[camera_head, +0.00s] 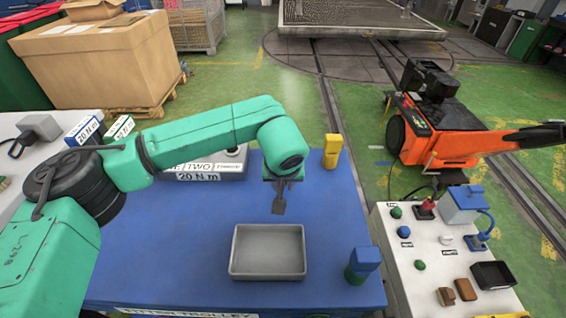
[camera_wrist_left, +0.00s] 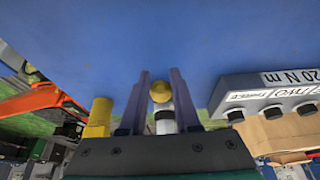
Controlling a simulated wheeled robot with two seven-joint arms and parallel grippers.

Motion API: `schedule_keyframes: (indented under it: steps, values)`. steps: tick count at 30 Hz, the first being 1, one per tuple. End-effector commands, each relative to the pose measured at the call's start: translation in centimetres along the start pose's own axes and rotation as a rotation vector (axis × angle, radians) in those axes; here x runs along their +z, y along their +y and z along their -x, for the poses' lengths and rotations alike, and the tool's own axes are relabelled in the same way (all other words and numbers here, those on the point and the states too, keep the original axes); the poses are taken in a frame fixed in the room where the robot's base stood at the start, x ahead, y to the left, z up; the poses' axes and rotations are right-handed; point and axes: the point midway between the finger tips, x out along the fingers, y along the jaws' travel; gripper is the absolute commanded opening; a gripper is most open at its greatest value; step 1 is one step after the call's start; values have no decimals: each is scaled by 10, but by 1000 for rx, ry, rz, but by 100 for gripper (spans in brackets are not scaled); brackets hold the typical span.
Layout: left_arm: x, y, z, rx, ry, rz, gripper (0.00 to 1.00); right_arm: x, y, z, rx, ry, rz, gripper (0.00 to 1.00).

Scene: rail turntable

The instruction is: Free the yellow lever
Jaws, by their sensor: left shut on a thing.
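My left gripper (camera_head: 279,203) hangs over the blue trolley top (camera_head: 215,215), behind the grey tray (camera_head: 268,253). In the left wrist view its two fingers (camera_wrist_left: 161,98) are shut on a small piece with a round yellow end (camera_wrist_left: 161,91) and a white band above a dark part. In the head view this held piece cannot be made out. A yellow block-like thing (camera_head: 332,151) stands at the trolley's back right corner; a similar yellow shape (camera_wrist_left: 99,113) shows in the left wrist view. I cannot pick out a yellow lever for certain. My right gripper is not in view.
A labelled grey-white holder (camera_head: 205,167) stands at the trolley's back, partly behind my arm. A blue and green thing (camera_head: 362,264) stands at the front right. A white panel (camera_head: 415,245) with buttons is on the right, with an orange machine (camera_head: 435,130) beyond. The tray looks empty.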

Motion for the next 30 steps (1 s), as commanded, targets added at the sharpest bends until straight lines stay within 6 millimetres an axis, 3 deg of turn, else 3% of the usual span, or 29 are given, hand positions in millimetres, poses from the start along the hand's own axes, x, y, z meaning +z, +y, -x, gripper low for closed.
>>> schedule_keyframes:
  steps: [8,16,25,30]
  values:
    - [1,0,-2,-1,0,1,0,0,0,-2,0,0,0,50]
    - [11,-1,-14,-1,0,1,0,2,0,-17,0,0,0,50]
    - [11,-1,-13,-1,1,1,0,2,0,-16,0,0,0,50]
    - [16,-1,-22,-1,1,2,0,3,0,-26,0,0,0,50]
